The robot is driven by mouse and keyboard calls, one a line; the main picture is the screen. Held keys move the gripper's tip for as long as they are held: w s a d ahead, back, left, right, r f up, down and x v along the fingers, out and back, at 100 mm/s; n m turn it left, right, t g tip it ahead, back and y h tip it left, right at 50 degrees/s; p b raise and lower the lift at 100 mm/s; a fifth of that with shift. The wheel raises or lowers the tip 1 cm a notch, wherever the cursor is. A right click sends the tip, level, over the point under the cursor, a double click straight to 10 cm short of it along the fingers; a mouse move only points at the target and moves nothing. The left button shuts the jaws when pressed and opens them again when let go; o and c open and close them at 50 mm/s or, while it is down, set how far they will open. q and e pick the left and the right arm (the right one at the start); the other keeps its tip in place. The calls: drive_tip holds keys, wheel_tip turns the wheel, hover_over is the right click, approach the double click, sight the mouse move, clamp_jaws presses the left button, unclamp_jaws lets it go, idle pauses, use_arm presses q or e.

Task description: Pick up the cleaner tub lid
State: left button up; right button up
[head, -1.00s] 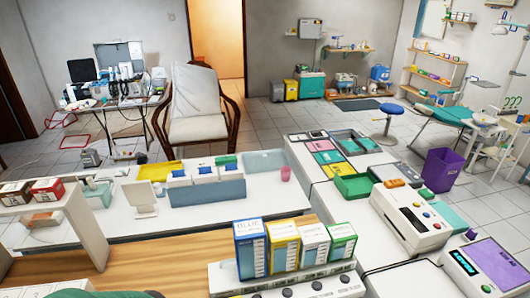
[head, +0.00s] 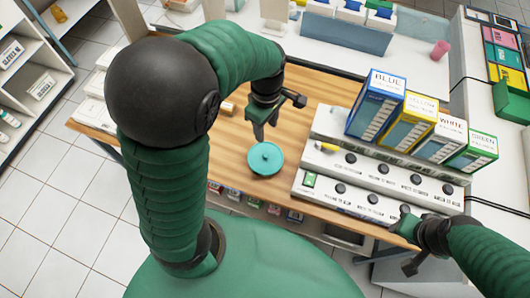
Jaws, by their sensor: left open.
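The cleaner tub lid (head: 266,158) is a round teal disc with a small knob in its middle. It lies on the wooden tabletop, near the front edge, left of the white control panel. I cannot tell whether a tub is under it. My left gripper (head: 259,135) is open, pointing down just above and behind the lid, with nothing seen between its fingers. My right gripper (head: 405,245) is at the lower right, by the front edge of the control panel, away from the lid. Its finger gap is unclear.
The white control panel (head: 330,190) with black knobs stands right of the lid. Blue, yellow, white and green boxes stand behind it, including the blue box (head: 375,105). White shelves (head: 45,50) stand at the far left.

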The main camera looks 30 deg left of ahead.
use_arm(q)
hover_over(265, 154)
drive_tip(key=d, duration=0.1)
wheel_tip(265, 154, down, 4)
drive_tip(key=f, duration=0.1)
drive_tip(key=f+b, duration=0.1)
drive_tip(key=f, duration=0.2)
drive_tip(key=shift+d+f, duration=0.2)
drive_tip(key=f, duration=0.2)
drive_tip(key=a+f+b, duration=0.1)
drive_tip(key=f, duration=0.3)
drive_tip(key=shift+s+a, duration=0.1)
drive_tip(key=shift+a, duration=0.25)
drive_tip(key=shift+f, duration=0.15)
drive_tip(key=shift+w+d, duration=0.2)
drive_tip(key=shift+d, duration=0.15)
drive_tip(key=shift+s+d, duration=0.1)
drive_tip(key=c, duration=0.5)
drive_tip(key=shift+a, duration=0.2)
clamp_jaws()
use_arm(e)
drive_tip(key=f, duration=0.1)
drive_tip(key=d+f, duration=0.1)
drive_tip(key=shift+s+f, duration=0.3)
